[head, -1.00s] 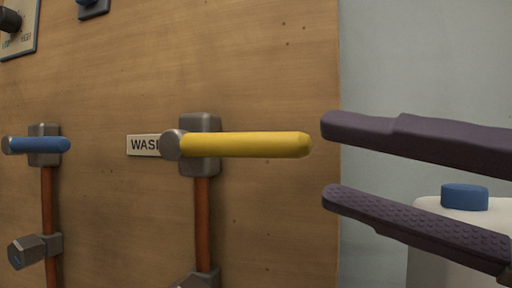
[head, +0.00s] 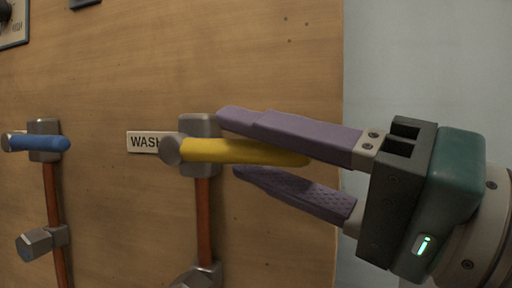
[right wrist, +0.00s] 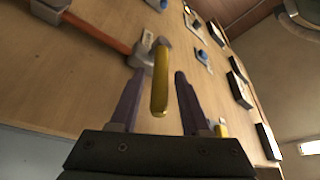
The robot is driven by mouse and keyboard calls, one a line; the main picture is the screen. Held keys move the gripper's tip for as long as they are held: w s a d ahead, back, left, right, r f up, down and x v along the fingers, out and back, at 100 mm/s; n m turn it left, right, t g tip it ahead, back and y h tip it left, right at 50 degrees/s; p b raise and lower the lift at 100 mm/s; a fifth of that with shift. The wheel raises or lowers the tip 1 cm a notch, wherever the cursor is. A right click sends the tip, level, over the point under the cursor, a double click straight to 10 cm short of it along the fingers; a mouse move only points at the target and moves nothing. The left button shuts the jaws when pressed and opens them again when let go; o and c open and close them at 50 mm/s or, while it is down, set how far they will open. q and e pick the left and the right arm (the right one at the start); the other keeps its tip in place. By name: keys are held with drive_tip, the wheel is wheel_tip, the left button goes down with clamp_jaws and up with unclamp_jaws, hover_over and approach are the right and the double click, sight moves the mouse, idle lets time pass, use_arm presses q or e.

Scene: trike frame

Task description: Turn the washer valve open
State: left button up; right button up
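The washer valve has a yellow lever handle (head: 240,151) that points right, about level, from a grey valve body (head: 200,126) on a copper pipe. A partly hidden label (head: 144,142) reading "WASH" is left of it. My right gripper (head: 232,144) comes in from the right, its two purple fingers apart, one above and one below the handle. In the right wrist view the yellow handle (right wrist: 160,84) lies between the open fingers (right wrist: 158,84), with gaps on both sides. My left gripper is not in view.
A blue lever handle (head: 40,143) on another pipe is at the left. A grey fitting (head: 42,242) is below it. The wooden panel (head: 110,70) ends at a pale wall (head: 425,60) on the right.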

clamp_jaws()
idle(1.2)
